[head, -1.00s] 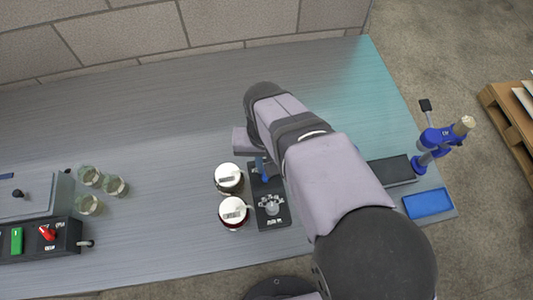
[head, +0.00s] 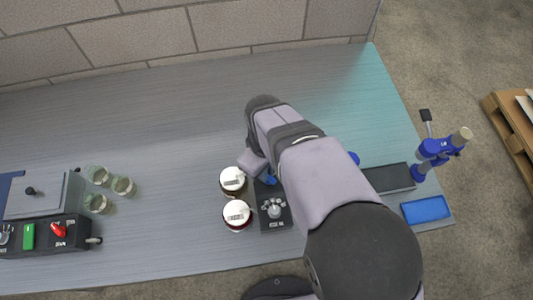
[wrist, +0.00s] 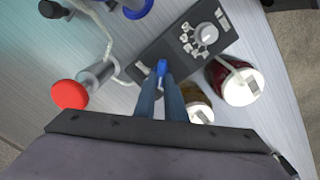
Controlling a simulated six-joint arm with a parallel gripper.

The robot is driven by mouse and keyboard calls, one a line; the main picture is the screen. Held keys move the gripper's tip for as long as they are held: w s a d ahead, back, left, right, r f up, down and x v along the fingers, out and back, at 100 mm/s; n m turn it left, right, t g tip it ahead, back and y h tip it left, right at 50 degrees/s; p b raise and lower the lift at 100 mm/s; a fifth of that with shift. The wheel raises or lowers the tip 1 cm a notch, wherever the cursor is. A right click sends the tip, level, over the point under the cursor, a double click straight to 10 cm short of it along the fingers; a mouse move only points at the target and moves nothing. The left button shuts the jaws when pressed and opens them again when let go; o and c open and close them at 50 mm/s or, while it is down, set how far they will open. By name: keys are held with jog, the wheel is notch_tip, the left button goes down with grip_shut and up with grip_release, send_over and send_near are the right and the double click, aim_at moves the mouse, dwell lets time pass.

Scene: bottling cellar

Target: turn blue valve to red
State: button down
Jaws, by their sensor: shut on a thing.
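The blue valve handle (wrist: 162,68) sits at one end of a dark control block (wrist: 180,45) with a silver star-shaped knob (wrist: 207,35). My gripper (wrist: 163,82) is shut on the blue handle, with both fingers close together at it. In the head view the blue handle (head: 270,181) shows at the far end of the block (head: 275,222), and my arm hides most of the gripper. Two white-lidded jars stand left of the block: the far one (head: 233,180) and the near one (head: 237,213), which holds red liquid. The handle's markings are not readable.
In the wrist view, a red round cap (wrist: 70,95) on a grey cylinder stands beside the block, with a pale hose nearby. Glasses (head: 98,176) and a switch box (head: 70,234) are at left. A blue tool (head: 435,148) and blue tray (head: 426,209) are at right.

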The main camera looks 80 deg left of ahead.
jog(key=shift+r+n, duration=0.1)
jog(key=shift+n, duration=0.8)
jog(key=shift+s, duration=0.1)
jog(key=c, duration=1.8)
grip_release()
jog(key=shift+r+b, duration=0.7)
jog(key=shift+r, duration=2.95)
